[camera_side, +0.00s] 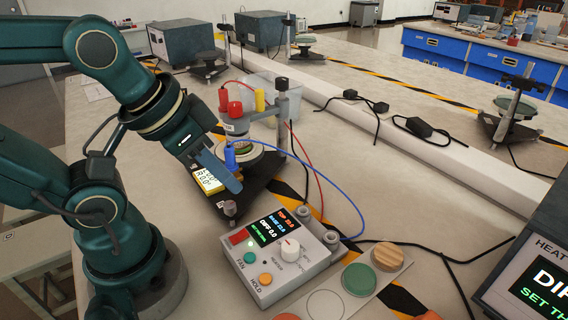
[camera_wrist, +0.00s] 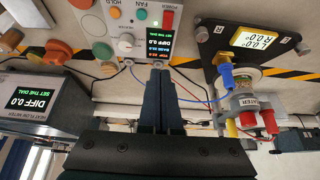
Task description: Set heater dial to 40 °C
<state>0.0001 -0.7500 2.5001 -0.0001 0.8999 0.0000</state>
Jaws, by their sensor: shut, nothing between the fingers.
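The white heater dial (camera_side: 290,248) is a round knob on the grey control box (camera_side: 321,256), right of its small screen. In the wrist view the dial (camera_wrist: 127,42) sits just left of the screen. The screen (camera_side: 272,227) shows DIFF 0.0 with a green line below; its top lines are too small to read surely. My gripper (camera_side: 236,186) is shut and empty, above and behind the box, beside the apparatus. In the wrist view my fingertips (camera_wrist: 161,72) are together below the screen, apart from the dial. The dial's scale marks are too small to read.
The heater apparatus (camera_side: 237,126) with red, yellow and blue plugs stands behind the box, its red and blue wires running near it. A yellow display (camera_side: 207,180) lies by my gripper. Green and wooden discs (camera_side: 387,255) lie right of the box. A meter (camera_side: 530,275) stands front right.

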